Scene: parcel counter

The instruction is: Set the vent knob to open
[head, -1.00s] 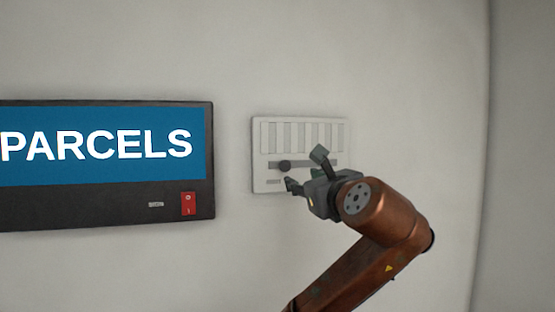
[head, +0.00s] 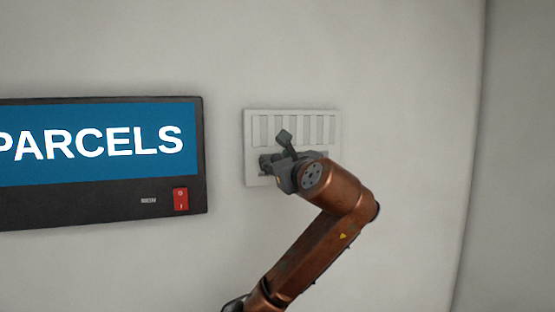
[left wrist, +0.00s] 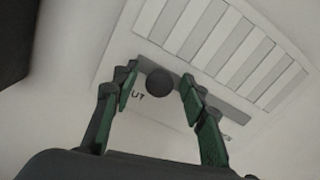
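The vent panel (head: 249,150) is a pale plate on the wall with a row of slats and a dark slot below them. In the left wrist view, the round dark vent knob (left wrist: 160,82) sits toward the left end of the slot (left wrist: 222,98), by printed letters ending in "UT". My left gripper (head: 275,148) is at the panel. The left wrist view shows its fingers (left wrist: 158,90) open, one on each side of the knob, with gaps visible. In the head view the gripper hides the knob. My right gripper is not in view.
A dark-framed "PARCELS" sign (head: 100,205) with a red rocker switch (head: 181,199) is on the wall left of the panel. The wall (head: 410,110) right of the panel is bare.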

